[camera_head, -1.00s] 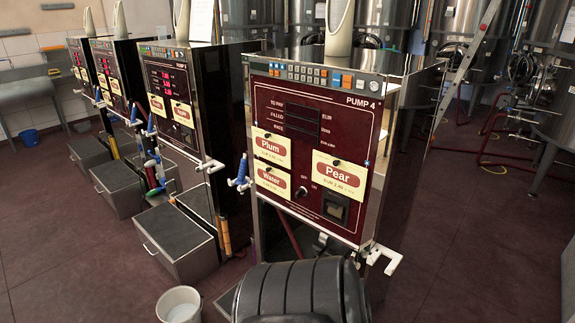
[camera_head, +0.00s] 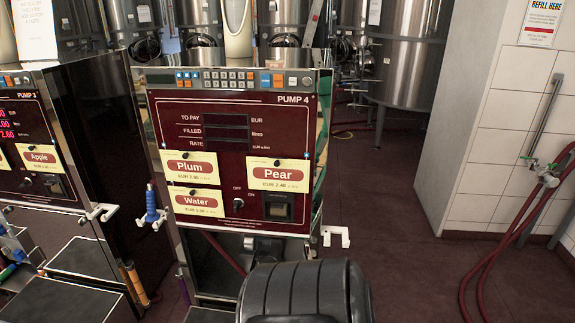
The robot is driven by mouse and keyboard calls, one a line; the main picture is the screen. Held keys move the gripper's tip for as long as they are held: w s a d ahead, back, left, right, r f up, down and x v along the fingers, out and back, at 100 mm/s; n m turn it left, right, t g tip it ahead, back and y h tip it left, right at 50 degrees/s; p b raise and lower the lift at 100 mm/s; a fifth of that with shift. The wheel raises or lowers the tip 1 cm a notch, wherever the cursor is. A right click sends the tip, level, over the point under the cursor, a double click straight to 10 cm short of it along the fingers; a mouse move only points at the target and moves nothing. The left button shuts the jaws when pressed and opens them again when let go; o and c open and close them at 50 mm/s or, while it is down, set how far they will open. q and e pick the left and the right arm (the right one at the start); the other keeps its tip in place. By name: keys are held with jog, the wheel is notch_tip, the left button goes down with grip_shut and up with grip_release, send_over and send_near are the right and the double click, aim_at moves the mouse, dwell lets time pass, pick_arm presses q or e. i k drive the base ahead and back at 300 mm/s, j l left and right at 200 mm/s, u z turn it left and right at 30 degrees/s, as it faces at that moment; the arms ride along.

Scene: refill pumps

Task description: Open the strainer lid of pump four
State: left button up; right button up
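Pump four (camera_head: 240,150) stands upright at the centre, a dark red panel in a metal cabinet labelled "PUMP 4". It carries Plum, Water and Pear cards, blank displays and a small switch. Its lower front is largely hidden behind a black ribbed part of my own body at the bottom centre. A dark flat edge (camera_head: 208,314) shows low at its foot; I cannot tell whether this is the strainer lid. No lid is clearly visible on this pump. Neither of my grippers is in view.
Pump three (camera_head: 40,150) stands at the left, with a dark-topped box (camera_head: 65,298) before it. A white bracket (camera_head: 336,236) juts from pump four's right side. A tiled wall (camera_head: 500,130) with red hoses (camera_head: 510,240) is at the right. The floor between is clear.

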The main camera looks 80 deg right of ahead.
aim_at(267, 260)
jog(key=i+z, duration=0.2)
jog(key=z, duration=0.25)
jog(key=i+j+z, duration=0.1)
jog(key=z, duration=0.4)
jog(key=i+j+z, duration=0.2)
jog(key=z, duration=0.25)
jog(key=i+j+z, duration=0.15)
jog(key=z, duration=0.3)
